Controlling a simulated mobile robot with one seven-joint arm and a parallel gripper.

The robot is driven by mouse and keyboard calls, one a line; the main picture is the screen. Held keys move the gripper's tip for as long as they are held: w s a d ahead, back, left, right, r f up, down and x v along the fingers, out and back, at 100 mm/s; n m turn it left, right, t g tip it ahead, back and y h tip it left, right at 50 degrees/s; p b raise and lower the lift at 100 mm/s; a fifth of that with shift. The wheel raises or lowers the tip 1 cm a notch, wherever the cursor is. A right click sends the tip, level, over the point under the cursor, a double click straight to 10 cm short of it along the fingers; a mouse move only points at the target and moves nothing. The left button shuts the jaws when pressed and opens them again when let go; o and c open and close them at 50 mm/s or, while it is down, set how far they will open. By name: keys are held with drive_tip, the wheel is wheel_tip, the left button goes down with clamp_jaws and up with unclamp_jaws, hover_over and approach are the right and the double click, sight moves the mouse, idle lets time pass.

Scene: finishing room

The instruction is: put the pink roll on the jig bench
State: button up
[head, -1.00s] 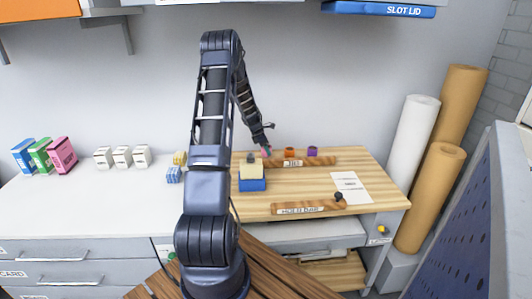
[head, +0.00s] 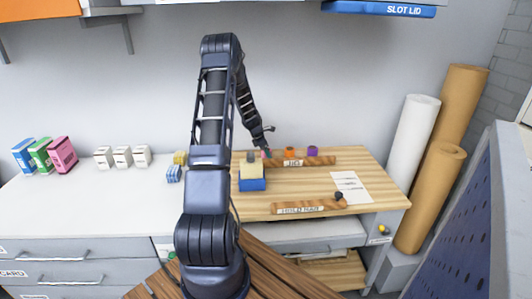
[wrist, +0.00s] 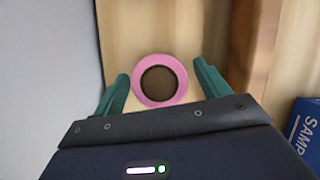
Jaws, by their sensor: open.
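The pink roll (wrist: 160,101) stands on end in the wrist view, with its dark round core facing me. It lies on a pale wooden surface, between the two teal fingers of my gripper (wrist: 160,73). The fingers are open, with a gap on each side of the roll. In the head view the pink roll (head: 266,153) is a small spot at the back of the wooden-topped jig bench (head: 318,186), just below my gripper (head: 266,131). My arm partly blocks the bench's left side in that view.
An orange roll (head: 290,152) and a purple roll (head: 312,151) stand right of the pink one, behind a wooden strip marked JIG (head: 320,161). The bench's middle is clear.

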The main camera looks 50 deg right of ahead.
drive_tip(key=v, duration=1.3)
drive_tip(key=w+a+r+m+t, duration=0.1)
drive_tip(key=w+a+r, duration=0.2)
drive_tip(key=a+r, duration=0.4)
drive_tip(key=w+a+r+m+t, duration=0.1)
drive_tip(key=w+a+r+m, duration=0.15)
drive_tip(key=a+r, duration=0.45)
drive_tip(key=s+a+r+m+t, duration=0.1)
drive_tip(key=a+r, duration=0.3)
drive_tip(key=a, duration=0.7)
drive_tip(key=a+r+m+t, duration=0.1)
drive_tip(key=a+r, duration=0.3)
drive_tip(key=a, duration=0.6)
drive_tip(key=s+a+r+m+t+y, duration=0.1)
drive_tip(key=s+a+r+m, duration=0.2)
drive_tip(key=a, duration=0.5)
drive_tip(key=s+a+r+t+y, duration=0.1)
drive_tip(key=s+a+r, duration=0.1)
drive_tip(key=s+a, duration=0.5)
drive_tip(key=s+a+m+t+y, duration=0.1)
drive_tip(key=s+a+m, duration=0.1)
drive_tip(key=s+a, duration=0.8)
drive_tip(key=a+f, duration=0.1)
drive_tip(key=a, duration=0.2)
drive_tip(key=shift+m+y, duration=0.3)
drive_tip(key=shift+m, duration=0.05)
drive_tip(key=shift+s, duration=0.15)
